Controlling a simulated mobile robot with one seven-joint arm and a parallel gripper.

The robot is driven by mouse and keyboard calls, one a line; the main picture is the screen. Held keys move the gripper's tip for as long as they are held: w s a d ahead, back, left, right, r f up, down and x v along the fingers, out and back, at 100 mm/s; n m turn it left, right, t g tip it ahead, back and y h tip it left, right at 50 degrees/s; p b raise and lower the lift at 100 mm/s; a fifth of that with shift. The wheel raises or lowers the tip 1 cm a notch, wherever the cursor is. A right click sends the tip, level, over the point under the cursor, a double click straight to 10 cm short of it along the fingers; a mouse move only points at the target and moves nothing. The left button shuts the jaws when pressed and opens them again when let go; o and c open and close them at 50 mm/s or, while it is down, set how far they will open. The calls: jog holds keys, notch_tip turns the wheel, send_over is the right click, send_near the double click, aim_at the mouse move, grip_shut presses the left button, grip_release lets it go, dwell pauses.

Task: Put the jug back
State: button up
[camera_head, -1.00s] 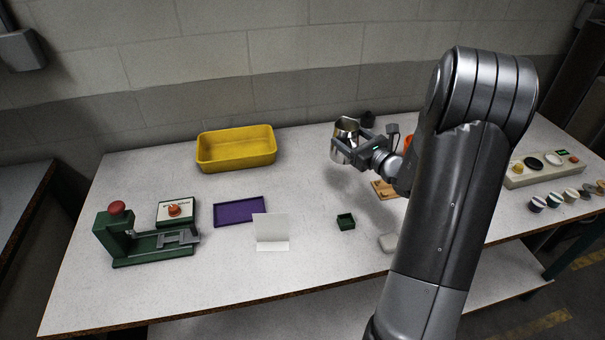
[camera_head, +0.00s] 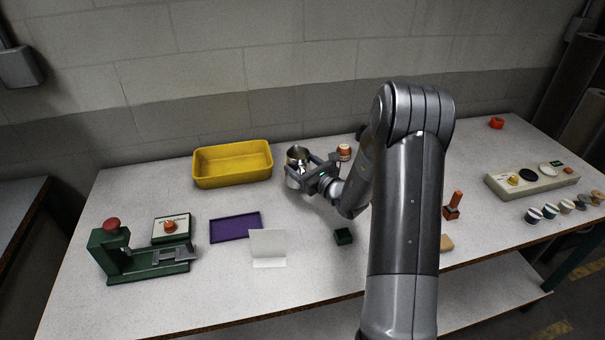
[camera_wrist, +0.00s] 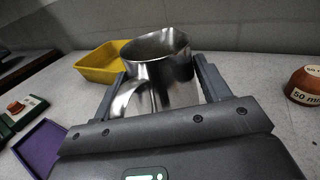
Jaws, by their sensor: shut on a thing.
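The jug (camera_head: 297,156) is a shiny metal pitcher, upright between the fingers of my gripper (camera_head: 302,173). It stands to the right of the yellow tray, close to the back of the table. In the wrist view the jug (camera_wrist: 165,75) fills the middle, with its handle toward me and its open mouth up. My gripper (camera_wrist: 163,88) is shut on it, one finger on each side. The jug's base is hidden, so I cannot tell whether it touches the table.
A yellow tray (camera_head: 233,182) is left of the jug. A green press (camera_head: 120,262) stands at left.

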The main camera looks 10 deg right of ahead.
jog(key=shift+f, duration=1.5)
jog(key=shift+f, duration=0.1)
jog(key=o, duration=1.3)
jog(key=shift+f, duration=0.1)
